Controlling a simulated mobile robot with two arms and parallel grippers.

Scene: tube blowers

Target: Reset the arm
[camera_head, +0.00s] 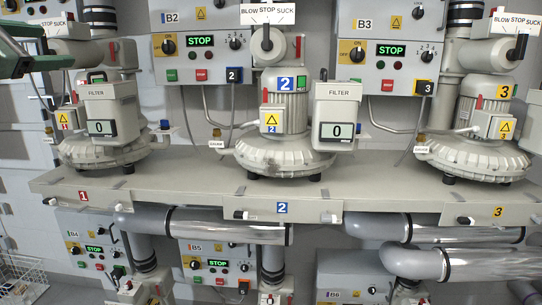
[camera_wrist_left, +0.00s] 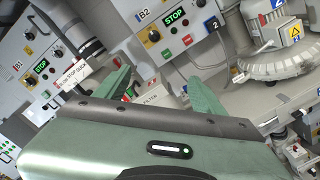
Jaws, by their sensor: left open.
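My left gripper (camera_head: 38,52), dark green, shows at the upper left edge of the head view, in front of the upper part of blower 1 (camera_head: 103,148). In the left wrist view its two green fingers stand wide apart, and the left gripper (camera_wrist_left: 160,86) is open with nothing held between them. A filter box of blower 1 (camera_wrist_left: 152,92) shows beyond and between the fingers, partly hidden by them and the gripper body. My right gripper is not in either view.
Blower 2 (camera_head: 275,145) and blower 3 (camera_head: 478,145) stand along the shelf (camera_head: 375,188). Control panels B2 (camera_head: 203,62) and B3 (camera_head: 396,66) are on the wall behind. Grey pipes (camera_head: 215,222) run below the shelf. A wire basket (camera_head: 25,275) is at the lower left.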

